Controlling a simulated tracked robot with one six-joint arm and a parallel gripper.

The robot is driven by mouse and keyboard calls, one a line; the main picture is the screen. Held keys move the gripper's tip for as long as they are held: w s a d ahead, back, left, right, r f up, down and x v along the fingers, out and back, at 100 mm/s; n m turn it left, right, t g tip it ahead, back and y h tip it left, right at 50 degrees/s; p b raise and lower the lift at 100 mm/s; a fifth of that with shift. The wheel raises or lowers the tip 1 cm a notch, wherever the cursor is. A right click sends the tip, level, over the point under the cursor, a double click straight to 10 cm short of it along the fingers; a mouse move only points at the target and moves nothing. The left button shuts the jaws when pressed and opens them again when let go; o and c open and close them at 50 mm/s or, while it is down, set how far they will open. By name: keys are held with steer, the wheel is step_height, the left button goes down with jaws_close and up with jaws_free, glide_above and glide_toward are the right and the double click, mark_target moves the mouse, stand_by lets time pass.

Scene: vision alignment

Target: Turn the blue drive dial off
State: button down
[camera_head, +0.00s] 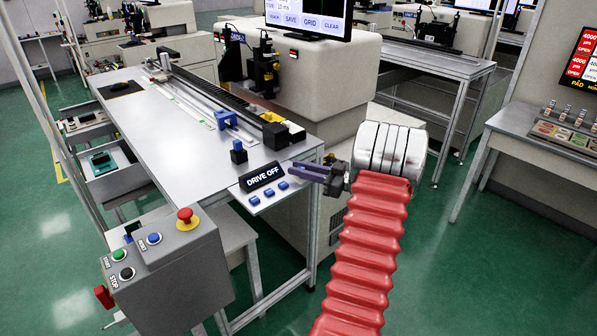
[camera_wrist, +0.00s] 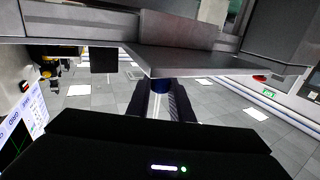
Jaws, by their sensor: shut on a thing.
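The black sign reading "DRIVE OFF" (camera_head: 262,176) stands on a small light panel at the table's front right corner. Three small blue knobs (camera_head: 268,193) sit in a row on the panel in front of it. My gripper (camera_head: 300,172) reaches in from the right, its dark fingers pointing left at the panel's right side. In the wrist view, my gripper (camera_wrist: 160,100) has its two fingers shut on a blue dial (camera_wrist: 160,84), seen as a short cylinder against the grey plate edge. The head view does not show this grip clearly; the fingers cover the place.
The grey table (camera_head: 160,130) carries a long rail and blue blocks (camera_head: 238,152). A control box (camera_head: 175,265) with a red emergency button (camera_head: 186,218) stands at front left. A monitor (camera_head: 308,15) is behind. The green floor at right is open.

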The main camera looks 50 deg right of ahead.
mark_target(300, 167)
steer(key=n+g+y, duration=0.1)
steer(key=n+y, duration=0.1)
steer(key=y, duration=0.1)
steer(key=n+g+y, duration=0.2)
steer(key=n+y, duration=0.1)
steer(key=y, duration=0.1)
steer(key=shift+w, duration=0.1)
steer(key=shift+n+g+y, duration=0.5)
steer(key=shift+g, duration=0.1)
steer(key=shift+r+y, duration=0.1)
steer(key=shift+y, duration=0.2)
steer(key=c, duration=1.6)
jaws_free()
steer(key=shift+o, duration=0.2)
step_height(300, 167, up, 10)
steer(key=shift+f, duration=0.1)
